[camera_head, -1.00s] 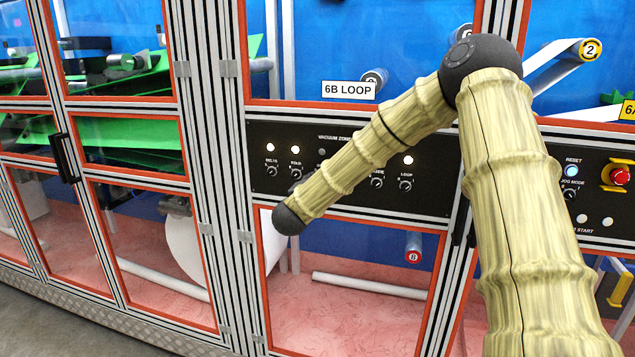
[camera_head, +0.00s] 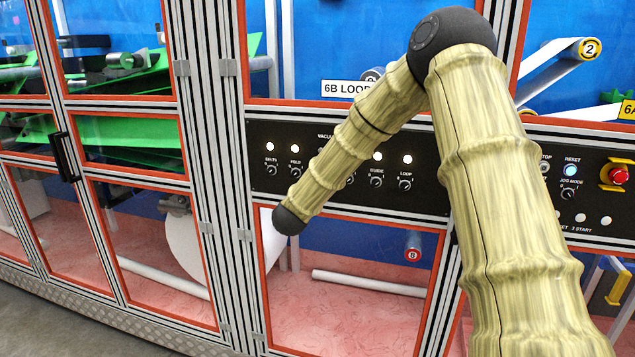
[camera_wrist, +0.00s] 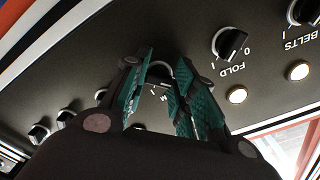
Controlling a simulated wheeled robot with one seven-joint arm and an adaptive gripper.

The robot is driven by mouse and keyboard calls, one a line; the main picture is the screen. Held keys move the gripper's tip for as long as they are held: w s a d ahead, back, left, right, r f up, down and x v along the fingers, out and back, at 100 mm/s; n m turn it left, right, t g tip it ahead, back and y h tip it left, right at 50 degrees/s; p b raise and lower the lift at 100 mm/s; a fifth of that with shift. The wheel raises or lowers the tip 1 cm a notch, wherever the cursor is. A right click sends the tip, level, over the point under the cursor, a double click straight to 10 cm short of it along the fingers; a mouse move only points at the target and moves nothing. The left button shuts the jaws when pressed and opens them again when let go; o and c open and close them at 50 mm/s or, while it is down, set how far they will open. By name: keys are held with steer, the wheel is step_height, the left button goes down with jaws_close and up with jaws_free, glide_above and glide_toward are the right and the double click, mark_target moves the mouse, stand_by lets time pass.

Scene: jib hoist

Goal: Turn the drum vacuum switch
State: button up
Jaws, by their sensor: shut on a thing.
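The drum vacuum switch (camera_wrist: 160,71) is a dark round knob on the black panel, next to the FOLD knob in the wrist view. Only part of it shows between my fingers, and its label is mostly hidden, with an "M" visible. My gripper (camera_wrist: 158,78) has teal-lined fingers on either side of this knob and is shut on it. In the head view my arm covers the knob and my gripper. I cannot read the switch's setting.
The FOLD knob (camera_wrist: 230,43) and BELTS knob (camera_wrist: 303,12) sit close by, with a lit lamp (camera_wrist: 237,95). In the head view, the GUIDE knob (camera_head: 377,182) and LOOP knob (camera_head: 405,184) are on the other side. A red emergency button (camera_head: 618,174) is far right.

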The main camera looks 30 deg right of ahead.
steer(key=shift+f, duration=0.2)
steer(key=o, duration=1)
steer(key=shift+r, duration=0.1)
steer(key=v, duration=1.2)
